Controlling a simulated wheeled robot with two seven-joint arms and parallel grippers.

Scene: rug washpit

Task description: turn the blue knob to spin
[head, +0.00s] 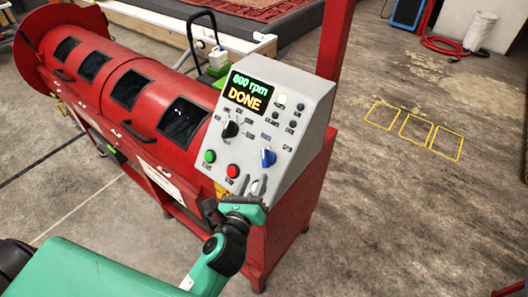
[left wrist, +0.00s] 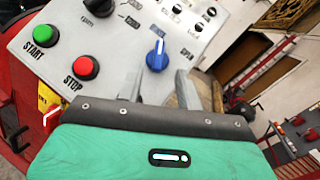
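The blue knob (head: 268,157) sits on the right side of the grey sloped control panel (head: 300,93). It also shows in the left wrist view (left wrist: 157,54), just beyond the gap between my fingertips, with its white pointer mark toward the top. My left gripper (head: 253,182) is in front of the panel's lower edge, below the knob in the picture. Its two fingers are apart with nothing held between them, and it also shows in the left wrist view (left wrist: 158,78). The fingers appear clear of the knob. The panel display (head: 248,93) reads "800 rpm" and "DONE". My right gripper is out of view.
A black knob (head: 230,129), a green START button (head: 209,156) and a red STOP button (head: 233,171) are close by on the panel. The red drum machine (head: 120,62) extends left. Open floor with yellow outlines (head: 415,128) lies to the right.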

